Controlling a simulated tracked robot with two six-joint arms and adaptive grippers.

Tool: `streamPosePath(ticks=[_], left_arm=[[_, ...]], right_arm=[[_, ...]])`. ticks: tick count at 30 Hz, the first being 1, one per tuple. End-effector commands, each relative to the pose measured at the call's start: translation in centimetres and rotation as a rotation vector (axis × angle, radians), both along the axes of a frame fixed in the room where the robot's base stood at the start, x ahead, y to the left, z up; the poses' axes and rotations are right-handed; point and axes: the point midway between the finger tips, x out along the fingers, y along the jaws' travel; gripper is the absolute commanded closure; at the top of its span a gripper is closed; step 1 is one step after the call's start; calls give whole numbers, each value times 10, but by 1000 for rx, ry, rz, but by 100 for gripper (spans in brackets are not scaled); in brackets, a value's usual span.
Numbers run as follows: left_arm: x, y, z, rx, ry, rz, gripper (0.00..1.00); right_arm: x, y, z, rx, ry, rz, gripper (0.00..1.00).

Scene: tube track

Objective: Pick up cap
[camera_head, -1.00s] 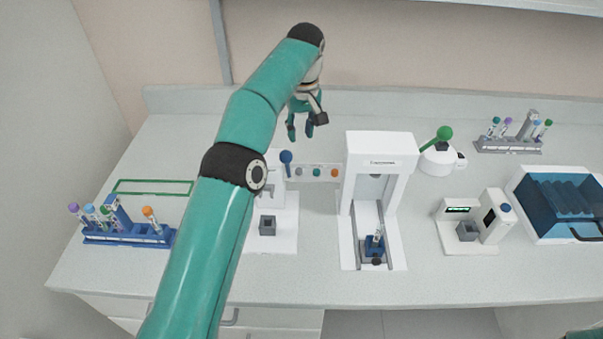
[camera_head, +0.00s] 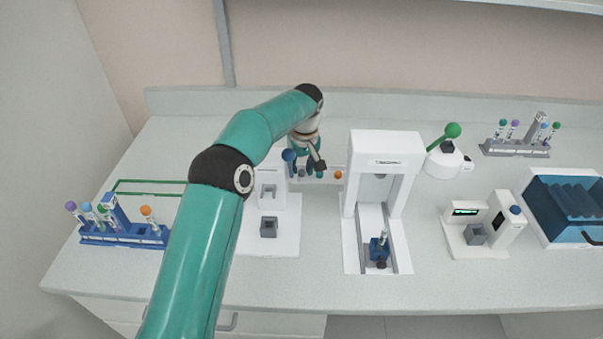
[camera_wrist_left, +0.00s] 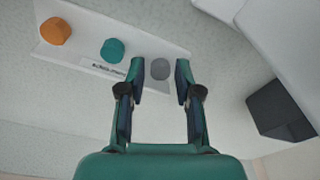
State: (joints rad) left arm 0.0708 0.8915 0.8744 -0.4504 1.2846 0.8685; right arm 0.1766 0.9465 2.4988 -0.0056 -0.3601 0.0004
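A tray of caps (camera_head: 330,181) lies on the bench. In the left wrist view it is a white strip (camera_wrist_left: 85,68) with an orange cap (camera_wrist_left: 55,31), a teal cap (camera_wrist_left: 112,50) and a grey cap (camera_wrist_left: 160,68) in a row. My left gripper (camera_wrist_left: 159,78) is open, its fingertips on either side of the grey cap in that view; I cannot tell whether they touch it. In the head view my left gripper (camera_head: 312,173) is low over the tray and hides part of it, while the orange cap (camera_head: 338,174) shows clearly. My right gripper is not in view.
A white device with a blue-knobbed lever (camera_head: 288,156) stands just left of the gripper. A blue tube rack (camera_head: 125,238) is at far left. Bare bench lies in front.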

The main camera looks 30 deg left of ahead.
Motion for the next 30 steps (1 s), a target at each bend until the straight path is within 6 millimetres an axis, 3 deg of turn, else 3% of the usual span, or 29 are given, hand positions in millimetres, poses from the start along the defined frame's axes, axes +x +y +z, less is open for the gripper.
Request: streamPosePath(ticks=[8,12,30], left_arm=[[0,0,-3,1,-1,0,66],[0,0,-3,1,-1,0,89],[1,0,5,1,-1,-1,90]], right_arm=[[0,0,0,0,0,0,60],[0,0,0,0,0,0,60],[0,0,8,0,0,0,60]])
